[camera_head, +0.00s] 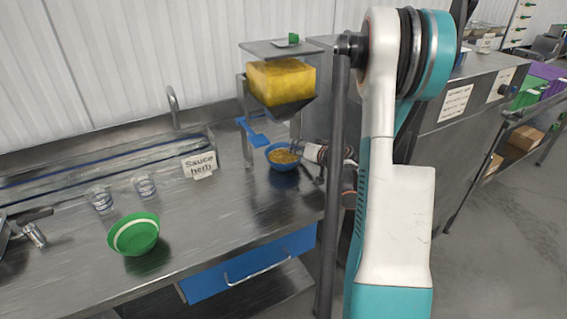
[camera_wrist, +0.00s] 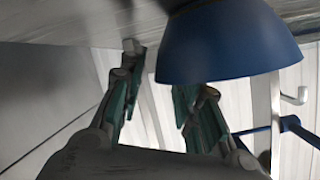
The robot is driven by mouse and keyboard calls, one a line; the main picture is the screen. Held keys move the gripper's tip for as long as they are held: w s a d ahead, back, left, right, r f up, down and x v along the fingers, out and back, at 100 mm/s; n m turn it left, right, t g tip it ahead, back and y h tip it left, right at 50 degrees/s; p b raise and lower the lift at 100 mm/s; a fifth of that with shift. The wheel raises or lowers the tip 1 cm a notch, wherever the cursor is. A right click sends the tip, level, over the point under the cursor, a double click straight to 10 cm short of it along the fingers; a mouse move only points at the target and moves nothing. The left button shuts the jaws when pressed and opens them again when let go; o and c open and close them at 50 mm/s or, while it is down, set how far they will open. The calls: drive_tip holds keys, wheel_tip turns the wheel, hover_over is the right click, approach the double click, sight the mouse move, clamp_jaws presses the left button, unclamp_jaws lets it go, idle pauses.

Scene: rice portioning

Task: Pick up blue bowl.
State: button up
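The blue bowl (camera_head: 284,164) stands upright on the steel counter under the dispenser in the head view, with yellow grains in it. In the wrist view the blue bowl (camera_wrist: 225,45) is large, looks upside down, and fills the upper right. My gripper (camera_head: 302,150) is at the bowl's right side in the head view, partly hidden by my arm. In the wrist view my gripper (camera_wrist: 157,75) has its two fingers spread with a gap between them. The right finger's tip is close by the bowl's rim; I cannot tell whether they touch.
The dispenser (camera_head: 281,84), holding yellow grains, stands just above the bowl, with a blue lever (camera_head: 252,133) at its left. A green bowl (camera_head: 134,234), two clear cups (camera_head: 144,185) and a "Sauce herb" sign (camera_head: 199,165) are further left.

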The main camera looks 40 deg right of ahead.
drive_tip(key=shift+r, duration=0.1)
drive_tip(key=shift+c, duration=0.3)
clamp_jaws()
drive_tip(key=shift+r, duration=0.1)
